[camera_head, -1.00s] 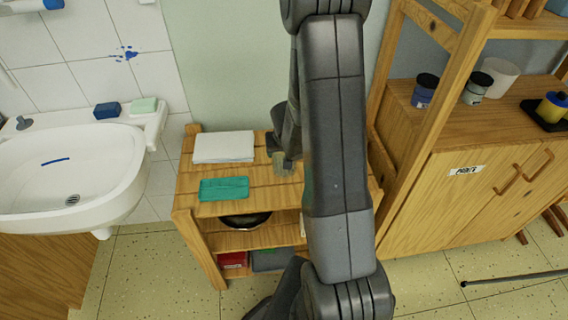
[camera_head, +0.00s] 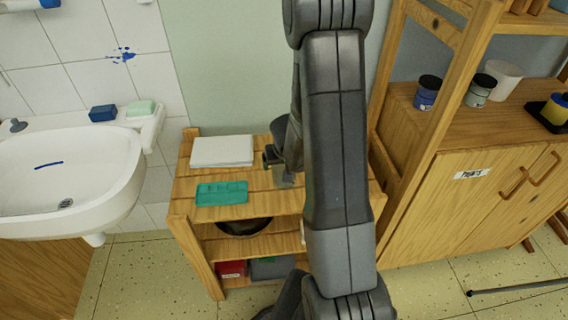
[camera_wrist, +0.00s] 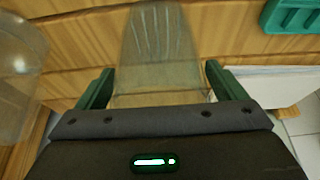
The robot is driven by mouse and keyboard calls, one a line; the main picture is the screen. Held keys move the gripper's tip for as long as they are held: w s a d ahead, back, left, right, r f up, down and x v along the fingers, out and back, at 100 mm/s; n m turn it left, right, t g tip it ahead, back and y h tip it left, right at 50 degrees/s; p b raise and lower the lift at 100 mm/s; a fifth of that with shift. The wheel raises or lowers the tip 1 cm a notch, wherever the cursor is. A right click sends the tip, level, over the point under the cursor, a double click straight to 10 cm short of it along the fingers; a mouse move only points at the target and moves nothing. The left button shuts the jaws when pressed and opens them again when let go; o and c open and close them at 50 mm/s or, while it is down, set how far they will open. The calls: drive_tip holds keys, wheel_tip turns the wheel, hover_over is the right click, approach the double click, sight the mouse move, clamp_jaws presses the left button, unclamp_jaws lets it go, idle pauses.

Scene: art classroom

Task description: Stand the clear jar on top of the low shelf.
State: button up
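The clear jar (camera_head: 284,179) is over the top board of the low wooden shelf (camera_head: 262,203) and looks upright, its base seemingly on the wood. In the wrist view the jar (camera_wrist: 160,50) lies between the two green fingers of my gripper (camera_wrist: 160,78). Narrow strips of wood show between the jar and both fingertips, so the fingers look open around it. In the head view my gripper (camera_head: 270,158) is just above the jar, and my arm hides its right side.
A teal tray (camera_head: 221,193) and white paper (camera_head: 222,151) lie left of the jar on the shelf top. Another clear container (camera_wrist: 15,85) stands close at the wrist view's left edge. A sink (camera_head: 70,175) is at left, a wooden cabinet (camera_head: 460,215) at right.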

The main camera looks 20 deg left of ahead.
drive_tip(key=shift+r+p, duration=0.45)
drive_tip(key=shift+r, duration=0.05)
drive_tip(key=p+v, duration=0.7)
drive_tip(key=v, duration=0.4)
drive_tip(key=shift+s+d+r, duration=0.1)
drive_tip(key=shift+s+r, duration=0.05)
